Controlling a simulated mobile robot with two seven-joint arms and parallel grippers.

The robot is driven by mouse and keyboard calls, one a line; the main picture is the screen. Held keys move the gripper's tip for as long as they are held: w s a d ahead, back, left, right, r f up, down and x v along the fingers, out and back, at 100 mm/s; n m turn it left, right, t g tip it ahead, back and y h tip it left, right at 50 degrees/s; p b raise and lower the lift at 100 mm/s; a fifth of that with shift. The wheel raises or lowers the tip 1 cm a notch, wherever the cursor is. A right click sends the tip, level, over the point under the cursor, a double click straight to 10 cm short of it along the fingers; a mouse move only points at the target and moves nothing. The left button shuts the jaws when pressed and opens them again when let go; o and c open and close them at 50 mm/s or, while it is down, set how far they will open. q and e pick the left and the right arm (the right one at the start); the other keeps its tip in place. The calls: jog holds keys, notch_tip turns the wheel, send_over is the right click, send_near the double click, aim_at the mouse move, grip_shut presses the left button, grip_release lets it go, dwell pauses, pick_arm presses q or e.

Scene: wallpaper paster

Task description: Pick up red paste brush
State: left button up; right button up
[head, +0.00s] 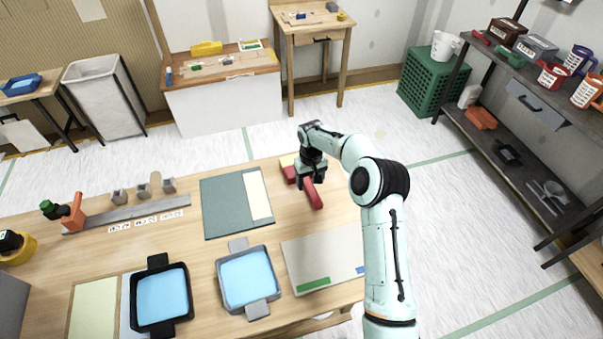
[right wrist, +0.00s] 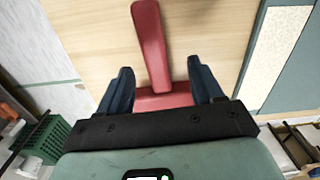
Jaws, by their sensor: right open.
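The red paste brush (head: 314,196) lies on the wooden table near its far right edge. Its long red handle points toward the front of the table, and its wider red head is partly hidden by my gripper. My right gripper (head: 312,179) is over the brush, pointing down. In the right wrist view, my open right gripper (right wrist: 159,70) has one dark finger on each side of the brush (right wrist: 150,42), near where handle meets head. I cannot tell whether the fingers touch it. My left gripper is not in view.
Left of the brush lies a grey-green mat with a cream strip (head: 222,208). A pale board (head: 325,262) lies in front, with a grey blue-filled tray (head: 249,278) and a black one (head: 161,296) further left. A dark shelf (head: 500,130) stands at the right.

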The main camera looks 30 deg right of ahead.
aim_at(312, 191)
jog(key=f, duration=0.4)
jog(key=shift+s+d+f, duration=0.3)
jog(key=shift+s+f, duration=0.05)
jog(key=shift+s, duration=0.05)
jog(key=shift+w+f, duration=0.1)
jog(key=shift+f, duration=0.15)
jog(key=c, duration=1.1)
